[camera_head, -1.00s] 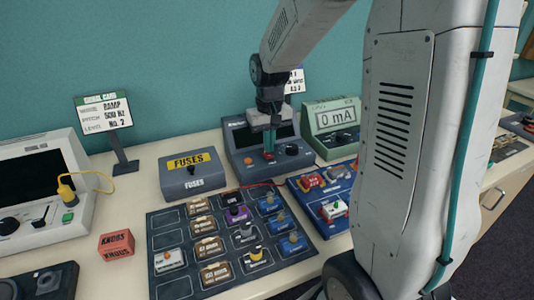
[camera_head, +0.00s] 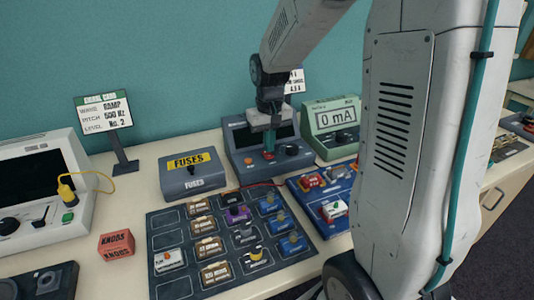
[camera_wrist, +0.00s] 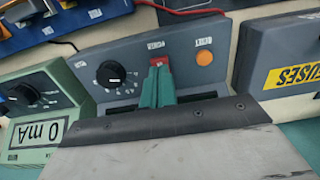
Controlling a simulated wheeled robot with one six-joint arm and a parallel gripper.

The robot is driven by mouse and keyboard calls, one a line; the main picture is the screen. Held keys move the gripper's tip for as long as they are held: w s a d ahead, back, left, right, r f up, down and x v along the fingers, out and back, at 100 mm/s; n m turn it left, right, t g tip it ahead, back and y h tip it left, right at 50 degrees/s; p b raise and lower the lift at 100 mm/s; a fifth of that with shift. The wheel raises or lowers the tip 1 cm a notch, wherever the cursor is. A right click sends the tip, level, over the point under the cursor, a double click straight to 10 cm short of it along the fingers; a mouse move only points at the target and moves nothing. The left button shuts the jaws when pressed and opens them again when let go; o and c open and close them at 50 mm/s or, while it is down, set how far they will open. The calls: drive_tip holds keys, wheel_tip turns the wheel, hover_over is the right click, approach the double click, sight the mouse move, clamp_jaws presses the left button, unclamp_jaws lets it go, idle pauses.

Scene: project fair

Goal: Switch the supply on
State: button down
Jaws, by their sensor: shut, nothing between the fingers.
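The supply (camera_head: 246,160) is a dark grey-blue unit with a dark screen and a sloped front panel, at the back of the table. In the wrist view its panel (camera_wrist: 128,66) shows a black knob (camera_wrist: 110,74), a red switch (camera_wrist: 158,62) and an orange round button (camera_wrist: 204,58). My gripper (camera_wrist: 156,76) is shut, with its teal fingertips together at the red switch and covering its lower part. I cannot tell whether they touch it. In the head view my gripper (camera_head: 269,142) is in front of the supply.
A green meter (camera_head: 334,128) reading 0 mA stands right of the supply. A grey fuses box (camera_head: 192,182) stands to its left. A dark board (camera_head: 162,219) with several modules lies in front, beside a blue tray (camera_head: 305,200). A red knobs box (camera_head: 116,245) is at left.

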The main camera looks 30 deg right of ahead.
sight(270, 157)
drive_tip(key=shift+f, duration=0.95)
idle(0.4)
drive_tip(key=shift+r, duration=3.55)
drive_tip(key=shift+s+f, duration=0.15)
drive_tip(key=shift+s, duration=0.25)
drive_tip(key=s+a+r, duration=0.2)
drive_tip(key=s+a, duration=0.1)
drive_tip(key=s, duration=0.5)
drive_tip(key=s+a+r+n+t, duration=0.1)
drive_tip(key=s+a, duration=0.3)
drive_tip(key=s, duration=0.4)
drive_tip(key=s+a+r+n, duration=0.1)
drive_tip(key=s+a+r, duration=0.2)
drive_tip(key=s, duration=0.5)
drive_tip(key=shift+a+r, duration=0.2)
drive_tip(key=shift+a, duration=0.05)
drive_tip(key=shift+d, duration=0.1)
